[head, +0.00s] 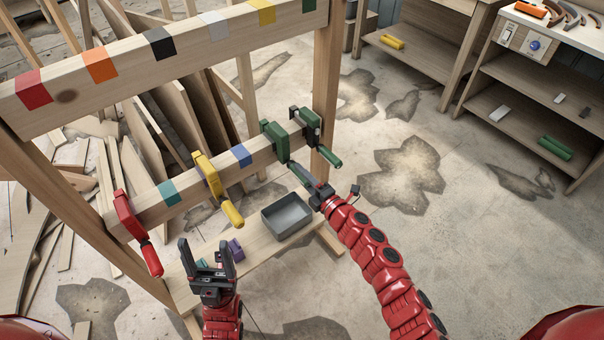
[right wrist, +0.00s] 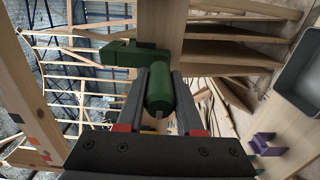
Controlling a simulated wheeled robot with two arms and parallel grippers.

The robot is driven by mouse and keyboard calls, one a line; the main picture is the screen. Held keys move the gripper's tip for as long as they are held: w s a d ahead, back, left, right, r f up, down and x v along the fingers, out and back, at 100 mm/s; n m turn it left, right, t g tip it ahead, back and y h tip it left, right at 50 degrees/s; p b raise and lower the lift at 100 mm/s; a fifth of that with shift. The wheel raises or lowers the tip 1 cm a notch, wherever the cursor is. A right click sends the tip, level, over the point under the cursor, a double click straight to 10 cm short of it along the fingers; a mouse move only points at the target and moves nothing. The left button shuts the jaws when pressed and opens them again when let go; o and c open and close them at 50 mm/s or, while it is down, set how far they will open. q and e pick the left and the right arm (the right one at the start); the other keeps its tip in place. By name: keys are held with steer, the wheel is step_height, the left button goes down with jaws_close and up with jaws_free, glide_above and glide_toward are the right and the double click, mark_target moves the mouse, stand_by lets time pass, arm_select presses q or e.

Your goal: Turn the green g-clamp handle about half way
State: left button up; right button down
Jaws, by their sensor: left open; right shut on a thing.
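The green g-clamp (head: 274,140) sits on the lower wooden beam, toward its right end. My right gripper (head: 302,172) is at the clamp's lower end and largely hides the handle in the head view. In the right wrist view, the green handle (right wrist: 159,90) lies between the two fingers of my right gripper (right wrist: 158,88), which are shut on it. The clamp's green frame (right wrist: 118,54) shows behind the handle. My left gripper (head: 207,258) is open and empty, pointing up, low in front of the beam and well left of the green clamp.
A yellow clamp (head: 208,175) and a red clamp (head: 127,215) are further left. A grey bin (head: 286,216) and a purple block (head: 236,248) are on the low board.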

steer(key=c, duration=0.5)
jaws_free()
steer(key=shift+c, duration=0.2)
steer(key=v, duration=1.7)
steer(key=shift+s+b, duration=0.15)
steer(key=shift+b, duration=0.15)
steer(key=shift+d, duration=0.1)
